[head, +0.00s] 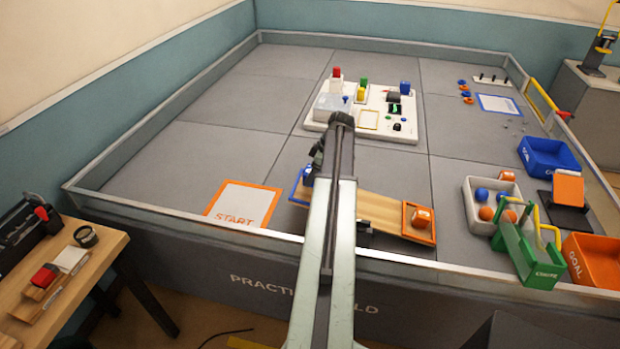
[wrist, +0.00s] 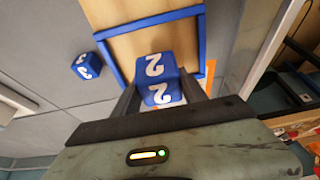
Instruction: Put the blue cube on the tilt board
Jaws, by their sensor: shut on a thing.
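My gripper (wrist: 160,92) is shut on a blue cube (wrist: 155,66) marked with a white 2. In the wrist view the cube is between the two dark fingers, over the blue-framed end of the tilt board (wrist: 125,44). I cannot tell whether it touches the board. In the head view the tilt board (head: 380,212) is a wooden plank, partly hidden by my arm. Its orange-framed end holds an orange cube (head: 421,217). A second blue cube with a white 2 (wrist: 85,65) lies on the floor outside the blue frame.
A white board with blocks (head: 313,124) lies behind the tilt board. The floor at left is clear around the START mat (head: 243,203).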

